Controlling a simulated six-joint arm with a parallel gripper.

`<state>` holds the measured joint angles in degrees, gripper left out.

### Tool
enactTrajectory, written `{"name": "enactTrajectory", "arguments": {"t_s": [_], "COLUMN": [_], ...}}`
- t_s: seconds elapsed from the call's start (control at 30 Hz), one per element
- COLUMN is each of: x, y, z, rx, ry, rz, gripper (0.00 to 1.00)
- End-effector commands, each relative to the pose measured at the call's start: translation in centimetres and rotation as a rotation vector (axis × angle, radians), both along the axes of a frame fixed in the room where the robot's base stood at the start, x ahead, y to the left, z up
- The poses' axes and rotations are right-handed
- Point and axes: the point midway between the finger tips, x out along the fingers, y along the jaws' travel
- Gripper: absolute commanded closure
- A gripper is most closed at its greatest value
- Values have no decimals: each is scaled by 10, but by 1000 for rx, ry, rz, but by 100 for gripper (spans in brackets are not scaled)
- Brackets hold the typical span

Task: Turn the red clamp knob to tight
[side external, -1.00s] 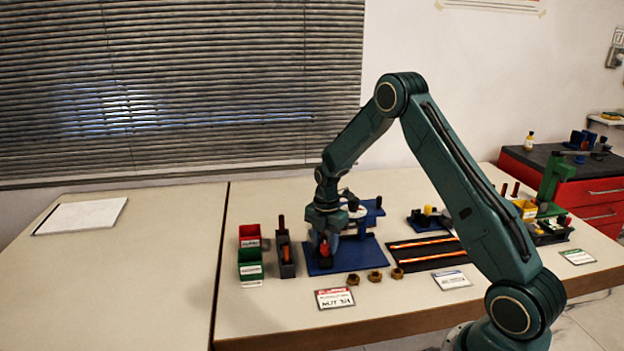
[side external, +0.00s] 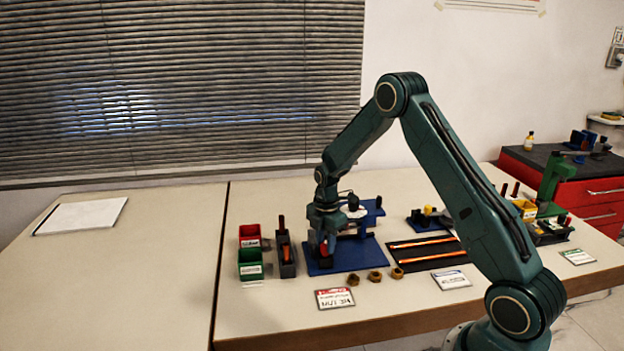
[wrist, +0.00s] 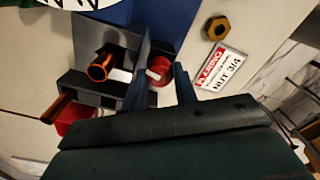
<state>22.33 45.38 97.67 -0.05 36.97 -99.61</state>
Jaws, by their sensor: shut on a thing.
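The red clamp knob (side external: 323,248) stands at the front left of the blue gauge rig base (side external: 349,260). In the wrist view the knob (wrist: 159,71) shows a round red top with a pale mark across it. My gripper (side external: 322,242) points down over the knob from above. In the wrist view my gripper (wrist: 161,82) has one dark finger on each side of the knob and is shut on it. The fingers hide part of the knob's sides. I cannot tell how tight the clamp is.
Several brass nuts (side external: 375,276) and a label card (side external: 334,298) lie in front.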

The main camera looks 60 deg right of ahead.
Motion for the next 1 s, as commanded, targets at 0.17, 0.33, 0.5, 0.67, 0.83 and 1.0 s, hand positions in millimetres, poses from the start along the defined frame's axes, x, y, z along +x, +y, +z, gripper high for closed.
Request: {"name": "enactTrajectory", "arguments": {"t_s": [0.17,0.33,0.5,0.67,0.83,1.0], "x": [0,0,0,0,0,0], "y": [-1,-1,-1,-1,-1,-1], "z": [0,0,0,0,0,0], "rx": [-2,-2,-2,-2,-2,-2], "ry": [1,0,0,0,0,0], "rz": [-155,-316,-478,-630,-792,-953], "gripper": [94,94,94,94,94,94]}}
